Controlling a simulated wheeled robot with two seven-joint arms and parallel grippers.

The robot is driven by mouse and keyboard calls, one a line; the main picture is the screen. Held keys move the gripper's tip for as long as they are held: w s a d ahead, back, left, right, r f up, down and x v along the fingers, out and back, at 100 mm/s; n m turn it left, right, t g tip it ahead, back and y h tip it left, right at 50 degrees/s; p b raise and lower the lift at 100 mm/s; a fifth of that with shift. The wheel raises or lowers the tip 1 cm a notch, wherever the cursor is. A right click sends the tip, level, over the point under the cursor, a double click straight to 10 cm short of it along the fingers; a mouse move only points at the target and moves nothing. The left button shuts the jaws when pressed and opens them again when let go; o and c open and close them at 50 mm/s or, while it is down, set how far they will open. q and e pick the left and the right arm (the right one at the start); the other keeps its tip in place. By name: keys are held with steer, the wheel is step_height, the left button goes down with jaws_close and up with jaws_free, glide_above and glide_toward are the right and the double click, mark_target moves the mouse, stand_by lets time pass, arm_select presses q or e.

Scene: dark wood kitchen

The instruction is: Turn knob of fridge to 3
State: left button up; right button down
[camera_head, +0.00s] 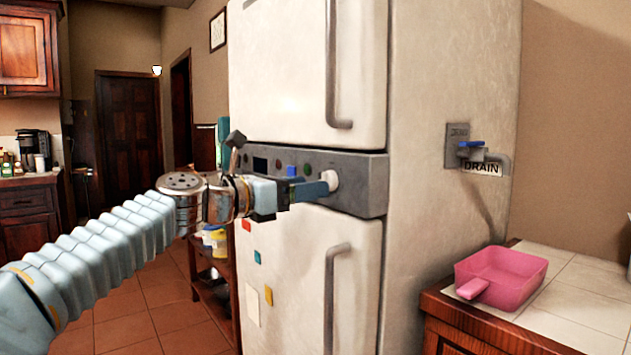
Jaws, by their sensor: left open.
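The white fridge (440,60) stands in the middle, with a grey control panel (358,185) between its two doors. A whitish round knob (330,180) sits toward the right of the panel. My left gripper (322,186) reaches in from the left, with its fingertips at the knob. It is open, and the knob shows between or just beyond the fingertips; I cannot tell whether they touch it. Any numbers around the knob are too small or hidden to read. My right gripper is not in view.
A blue-handled drain valve (470,145) sticks out of the fridge's right side. A pink pan (502,277) sits on the tiled counter (590,305) at right. A wooden shelf (212,290) with bottles stands left of the fridge. The tiled floor (130,318) is clear.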

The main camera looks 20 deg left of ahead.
arm_select(q)
steer(key=shift+x, duration=1.4)
steer(key=c, duration=1)
